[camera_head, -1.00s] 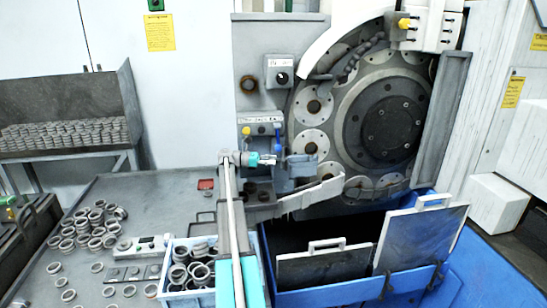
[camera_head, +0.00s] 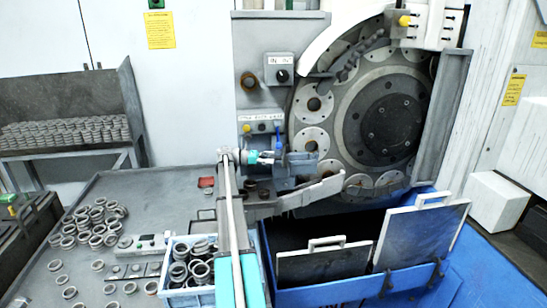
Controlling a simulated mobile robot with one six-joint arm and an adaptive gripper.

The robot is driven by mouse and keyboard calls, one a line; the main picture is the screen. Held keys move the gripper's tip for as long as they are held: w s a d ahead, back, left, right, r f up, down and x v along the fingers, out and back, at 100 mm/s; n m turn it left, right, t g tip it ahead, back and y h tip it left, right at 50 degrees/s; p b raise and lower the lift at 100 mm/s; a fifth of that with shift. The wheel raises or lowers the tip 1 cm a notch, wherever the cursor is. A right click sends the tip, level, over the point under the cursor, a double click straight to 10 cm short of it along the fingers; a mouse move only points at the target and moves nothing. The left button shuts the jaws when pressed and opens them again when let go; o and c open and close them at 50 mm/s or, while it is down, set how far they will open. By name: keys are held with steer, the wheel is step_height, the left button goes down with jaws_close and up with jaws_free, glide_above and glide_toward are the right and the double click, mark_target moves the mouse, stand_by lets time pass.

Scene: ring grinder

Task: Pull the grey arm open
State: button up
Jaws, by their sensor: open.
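A long grey arm (camera_head: 318,192) reaches out to the right from the machine's small work station, below the large round disc (camera_head: 385,125). Its pale, angled end lies in front of the disc's lower edge. My own arm rises from the bottom of the picture, with a teal wrist. My gripper (camera_head: 281,158) is small in the view, above the grey arm's left part, near a grey block (camera_head: 300,163). It is open. I cannot tell whether its fingers touch the block or the grey arm.
A blue bin (camera_head: 345,298) with two handled grey plates stands below the grey arm. A light-blue crate of rings (camera_head: 178,297) is beside my arm. Loose rings (camera_head: 90,222) lie on the grey table (camera_head: 140,195). A switch box (camera_head: 279,69) is above the station.

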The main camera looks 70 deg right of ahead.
steer(key=v, duration=1.1)
steer(key=shift+w, duration=0.15)
steer(key=shift+w+a, duration=0.1)
steer(key=shift+a, duration=0.05)
stand_by(0.3)
